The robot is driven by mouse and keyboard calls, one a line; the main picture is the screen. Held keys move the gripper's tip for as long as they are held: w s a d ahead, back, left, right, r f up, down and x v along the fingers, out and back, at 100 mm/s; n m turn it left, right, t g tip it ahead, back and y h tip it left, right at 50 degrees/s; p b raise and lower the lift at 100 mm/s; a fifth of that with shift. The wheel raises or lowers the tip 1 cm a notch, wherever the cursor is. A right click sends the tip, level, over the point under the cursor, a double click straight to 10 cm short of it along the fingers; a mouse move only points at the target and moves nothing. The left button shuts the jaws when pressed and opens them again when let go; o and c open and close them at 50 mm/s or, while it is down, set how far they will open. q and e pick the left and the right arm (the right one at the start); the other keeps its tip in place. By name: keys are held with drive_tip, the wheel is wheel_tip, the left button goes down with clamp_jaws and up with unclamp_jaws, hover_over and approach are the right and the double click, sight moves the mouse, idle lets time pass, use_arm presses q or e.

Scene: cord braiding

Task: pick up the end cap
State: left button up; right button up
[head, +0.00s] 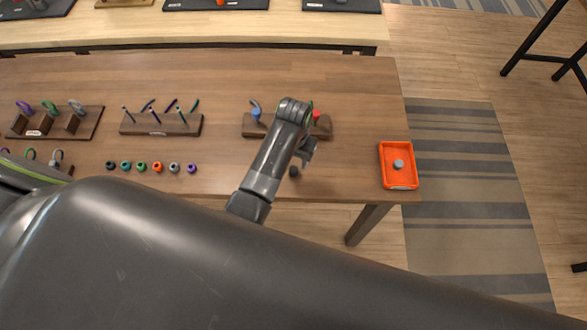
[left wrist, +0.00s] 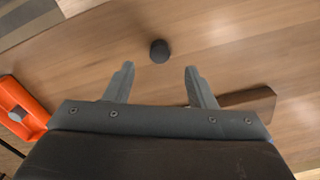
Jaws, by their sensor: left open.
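A small dark round piece, which looks like an end cap (head: 293,171), stands on the brown table near its front edge. The end cap also shows in the left wrist view (left wrist: 159,51), beyond the fingertips and roughly centred between them. My left gripper (head: 305,152) is open and empty, above the table and close to the cap in the head view. Its two fingers show spread apart in the left wrist view (left wrist: 160,80). The gap between fingers and cap is hard to judge. My right gripper is not in view.
An orange tray (head: 411,179) with a grey piece (head: 398,164) stands at the table's right end. A wooden rack (head: 256,130) with blue and red pieces is behind my left arm. Several coloured rings (head: 157,167) line the front left, with more racks behind.

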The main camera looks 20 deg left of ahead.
sight(293, 169)
use_arm(q)
drive_tip(key=shift+s+f+p, duration=0.1)
drive_tip(key=shift+f+p, duration=0.5)
drive_tip(key=shift+f, duration=2.2)
drive_tip(key=shift+c, duration=0.2)
drive_tip(key=c, duration=1)
